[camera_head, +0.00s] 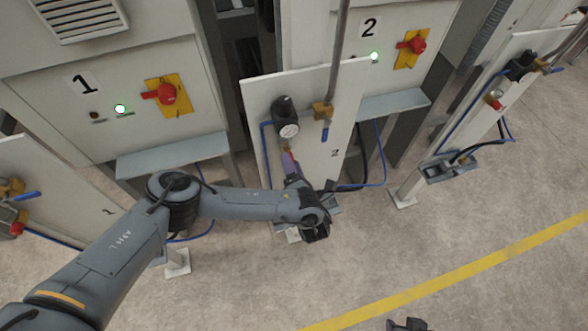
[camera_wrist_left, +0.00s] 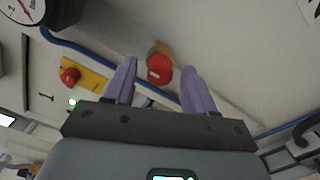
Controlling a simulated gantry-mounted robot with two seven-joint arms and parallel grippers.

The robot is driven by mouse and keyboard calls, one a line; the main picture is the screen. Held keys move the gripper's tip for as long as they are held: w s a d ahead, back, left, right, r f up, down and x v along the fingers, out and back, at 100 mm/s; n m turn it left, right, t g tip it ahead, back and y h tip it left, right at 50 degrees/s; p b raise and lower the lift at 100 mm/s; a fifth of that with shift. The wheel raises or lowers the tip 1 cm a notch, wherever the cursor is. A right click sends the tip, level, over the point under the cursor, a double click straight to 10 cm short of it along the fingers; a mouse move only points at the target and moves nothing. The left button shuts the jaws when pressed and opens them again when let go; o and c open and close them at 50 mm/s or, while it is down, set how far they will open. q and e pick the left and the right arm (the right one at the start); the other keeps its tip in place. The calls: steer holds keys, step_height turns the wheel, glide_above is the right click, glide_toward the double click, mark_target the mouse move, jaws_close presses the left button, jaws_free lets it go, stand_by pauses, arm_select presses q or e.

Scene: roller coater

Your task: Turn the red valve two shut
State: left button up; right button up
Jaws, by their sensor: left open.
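Red valve two (camera_wrist_left: 159,69) is a round red knob on a brass body on the pale panel marked 2 (camera_head: 338,110). My left gripper is open and empty. In the head view the left gripper (camera_head: 290,160) is at the panel below the gauge and mostly hides the valve. I cannot tell how deep the knob sits between the fingers. A dark part at the bottom edge may be my right gripper (camera_head: 408,324).
Above the valve are a black gauge (camera_head: 287,128) and a blue-handled brass valve (camera_head: 324,115) on a vertical pipe. A blue hose (camera_head: 264,150) runs along the panel. Red switches on yellow plates mark cabinets 1 (camera_head: 163,94) and 2 (camera_head: 411,46). The floor in front is clear.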

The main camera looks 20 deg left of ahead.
arm_select(q)
steer(key=p+v, duration=1)
steer(key=shift+s+d, duration=0.3)
